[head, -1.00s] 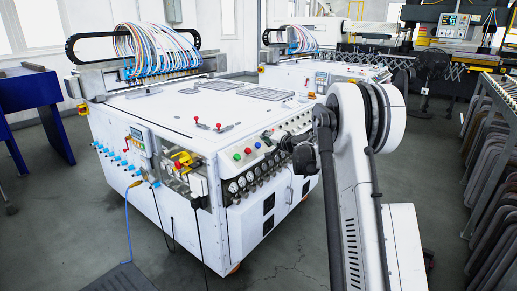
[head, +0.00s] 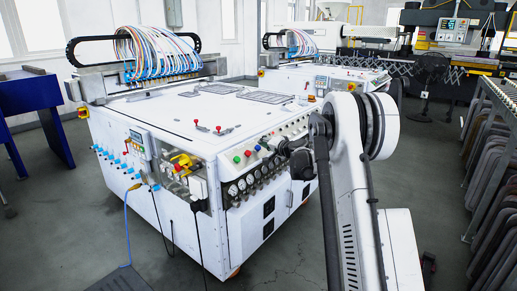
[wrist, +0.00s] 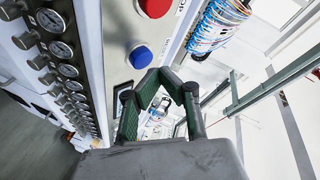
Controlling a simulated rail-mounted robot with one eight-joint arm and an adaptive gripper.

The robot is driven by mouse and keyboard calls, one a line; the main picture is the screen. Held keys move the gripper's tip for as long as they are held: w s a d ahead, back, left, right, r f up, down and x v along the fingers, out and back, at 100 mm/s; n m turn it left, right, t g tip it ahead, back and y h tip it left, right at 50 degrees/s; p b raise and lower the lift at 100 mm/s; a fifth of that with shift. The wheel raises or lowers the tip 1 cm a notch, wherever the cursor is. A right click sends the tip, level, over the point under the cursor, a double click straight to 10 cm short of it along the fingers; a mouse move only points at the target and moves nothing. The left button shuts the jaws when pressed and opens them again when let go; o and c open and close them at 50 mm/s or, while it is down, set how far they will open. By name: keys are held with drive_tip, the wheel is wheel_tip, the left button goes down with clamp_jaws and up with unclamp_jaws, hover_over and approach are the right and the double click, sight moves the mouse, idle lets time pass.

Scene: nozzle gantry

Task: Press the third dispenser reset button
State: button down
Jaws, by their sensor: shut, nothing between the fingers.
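The white machine's sloped front panel carries a row of round push buttons. In the head view a green button (head: 237,158), a red button (head: 248,153) and a blue button (head: 258,148) run left to right. The wrist view shows the red button (wrist: 155,5) at the top edge and the blue button (wrist: 140,57) below it. My gripper (wrist: 160,76) is shut and empty. Its fingertips appear just below and right of the blue button in the wrist view; I cannot tell whether they touch the panel. Lettering beside the buttons is cut off.
Rows of black-rimmed gauges (wrist: 60,50) with knobs line the panel's side. A bundle of coloured hoses (head: 155,52) rises at the machine's back. A blue table (head: 28,92) stands left; a rack of dark panels (head: 495,170) stands right.

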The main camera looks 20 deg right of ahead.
drive_tip(key=shift+w+f, duration=0.1)
drive_tip(key=shift+f, duration=0.05)
idle(0.7)
drive_tip(key=shift+w+a+f, duration=0.1)
drive_tip(key=shift+w+f, duration=0.05)
drive_tip(key=shift+f, duration=0.05)
drive_tip(key=shift+w+a+f+b, duration=0.15)
drive_tip(key=shift+w+f+b, duration=0.1)
drive_tip(key=shift+f+b, duration=0.2)
idle(1.0)
drive_tip(key=shift+r, duration=0.15)
drive_tip(key=shift+s+d+r, duration=0.25)
drive_tip(key=shift+s+r, duration=0.25)
drive_tip(key=shift+r, duration=0.15)
drive_tip(key=shift+p, duration=0.3)
drive_tip(key=r, duration=0.1)
drive_tip(key=s+d+r+p, duration=0.1)
drive_tip(key=s+r, duration=0.1)
drive_tip(key=r, duration=0.1)
drive_tip(key=shift+s+d+p, duration=0.15)
drive_tip(key=shift+s+p, duration=0.1)
drive_tip(key=shift+p, duration=0.15)
idle(0.4)
